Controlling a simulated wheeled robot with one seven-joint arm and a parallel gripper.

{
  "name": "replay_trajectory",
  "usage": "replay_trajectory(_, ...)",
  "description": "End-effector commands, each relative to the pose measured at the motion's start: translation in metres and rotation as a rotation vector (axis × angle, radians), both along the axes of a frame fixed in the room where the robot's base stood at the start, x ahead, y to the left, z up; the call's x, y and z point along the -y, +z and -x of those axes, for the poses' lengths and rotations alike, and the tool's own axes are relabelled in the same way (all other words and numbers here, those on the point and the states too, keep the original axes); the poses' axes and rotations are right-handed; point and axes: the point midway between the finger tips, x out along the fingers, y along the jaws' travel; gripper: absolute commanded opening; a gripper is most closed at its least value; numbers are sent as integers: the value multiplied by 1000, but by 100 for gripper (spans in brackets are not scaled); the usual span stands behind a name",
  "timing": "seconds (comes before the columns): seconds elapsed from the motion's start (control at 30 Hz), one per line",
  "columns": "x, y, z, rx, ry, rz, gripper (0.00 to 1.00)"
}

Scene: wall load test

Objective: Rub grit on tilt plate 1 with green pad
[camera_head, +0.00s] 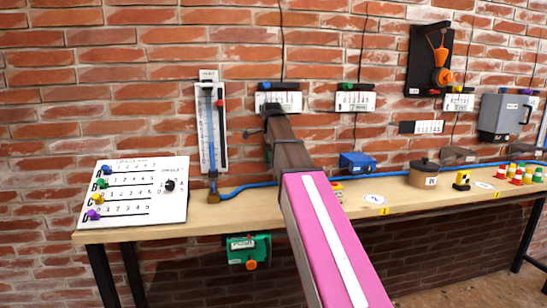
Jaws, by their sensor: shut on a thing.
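My arm reaches up from the bottom, and my dark gripper (262,125) is at its far end, in front of the brick wall above the table. The arm hides most of the gripper, and its fingertips are not clear. I cannot make out tilt plate 1 or any grit; the arm covers part of the table and wall there.
A wooden table (230,211) runs along the wall. A white sloped board with coloured knobs (135,190) stands at left, beside a tall gauge (211,130). A blue box (357,162), a brown pot (424,173) and coloured cones stand at right. A green device (249,250) hangs below the front edge.

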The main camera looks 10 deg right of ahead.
Motion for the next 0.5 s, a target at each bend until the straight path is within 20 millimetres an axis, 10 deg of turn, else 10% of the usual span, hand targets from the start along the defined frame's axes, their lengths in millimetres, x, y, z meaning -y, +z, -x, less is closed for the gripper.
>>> replay_trajectory(0.5, 0, 28, -1, 1, 0, 0, 20)
